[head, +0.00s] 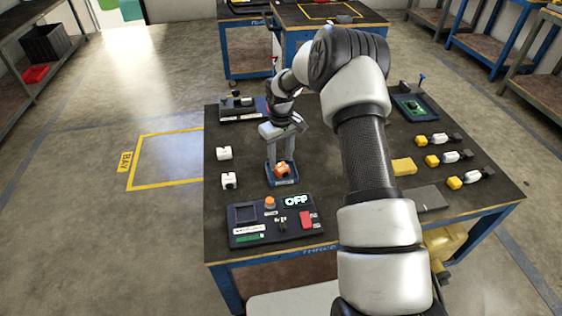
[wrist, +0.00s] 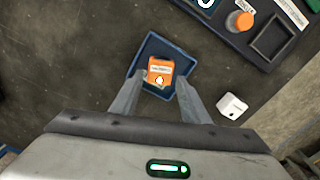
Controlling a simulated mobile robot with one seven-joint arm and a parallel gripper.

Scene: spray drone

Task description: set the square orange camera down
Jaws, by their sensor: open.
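The square orange camera (wrist: 160,72) lies in a small blue tray (wrist: 137,62) on the dark workbench. It has a pale label and a round light spot on it. In the head view the orange camera (head: 282,170) shows between my fingers, inside the blue tray (head: 284,182). My gripper (head: 283,165) is open, its fingers pointing down over the tray. In the wrist view my gripper's fingers (wrist: 155,95) stand apart on either side of the camera's near part. I cannot tell whether either finger touches it.
Two white blocks (head: 228,180) stand left of the tray. A control panel (head: 276,219) with an OFF sign lies at the front. Several yellow-and-white parts (head: 448,157) and a yellow block (head: 403,167) are on the right. Bare bench top lies around the tray.

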